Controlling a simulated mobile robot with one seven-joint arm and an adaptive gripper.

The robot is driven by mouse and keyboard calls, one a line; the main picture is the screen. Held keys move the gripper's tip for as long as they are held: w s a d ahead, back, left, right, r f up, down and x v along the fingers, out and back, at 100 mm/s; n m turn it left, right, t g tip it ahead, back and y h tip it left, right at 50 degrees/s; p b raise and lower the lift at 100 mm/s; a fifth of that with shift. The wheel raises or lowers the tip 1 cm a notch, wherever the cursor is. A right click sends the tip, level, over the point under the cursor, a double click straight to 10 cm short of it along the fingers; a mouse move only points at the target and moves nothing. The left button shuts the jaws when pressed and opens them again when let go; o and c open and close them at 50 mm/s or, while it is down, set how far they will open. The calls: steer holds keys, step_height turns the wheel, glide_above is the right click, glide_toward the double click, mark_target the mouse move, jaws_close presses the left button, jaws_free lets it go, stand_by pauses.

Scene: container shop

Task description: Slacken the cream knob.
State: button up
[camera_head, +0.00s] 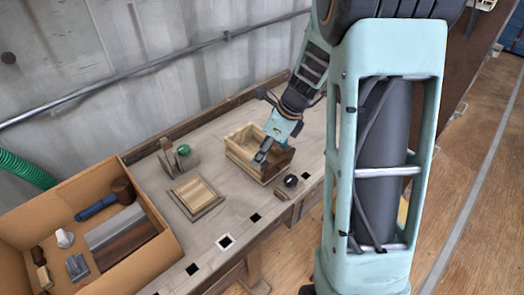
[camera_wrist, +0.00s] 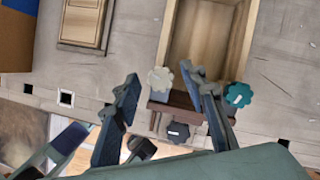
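The cream knob (camera_wrist: 160,79) is a small lobed knob at the front left corner of the wooden box (camera_wrist: 203,40) in the wrist view. A teal knob (camera_wrist: 238,94) sits at the other corner, and a dark knob (camera_wrist: 178,132) lies below between them. My gripper (camera_wrist: 159,75) is open, with the cream knob showing between its fingers; I cannot tell whether either finger touches it. In the head view my gripper (camera_head: 262,158) is over the near part of the wooden box (camera_head: 238,152), and the cream knob cannot be made out there.
A framed wooden panel (camera_head: 196,196) lies on the workbench (camera_head: 222,212) left of the box. Behind it stands a bracket with a green knob (camera_head: 184,150). A cardboard box (camera_head: 166,226) of tools is at the left. Bare bench lies between the panel and the wooden box.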

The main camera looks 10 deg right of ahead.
steer(key=shift+c, duration=0.6)
jaws_close()
steer(key=shift+n, duration=0.3)
steer(key=n+g+p, duration=0.1)
steer(key=n, duration=0.2)
steer(key=shift+w+r+y, duration=0.1)
steer(key=shift+w+y, duration=0.05)
steer(key=shift+y, duration=0.25)
steer(key=n+g+p, duration=0.2)
steer(key=n, duration=0.3)
steer(key=shift+w, duration=0.1)
steer(key=n+g+p, duration=0.1)
steer(key=n+g, duration=0.1)
steer(key=n, duration=0.2)
steer(key=shift+w+p, duration=0.15)
steer(key=shift+p, duration=0.25)
steer(key=shift+n+g+h+p, duration=0.4)
steer(key=shift+n+g+h, duration=0.25)
steer(key=shift+n, duration=1.55)
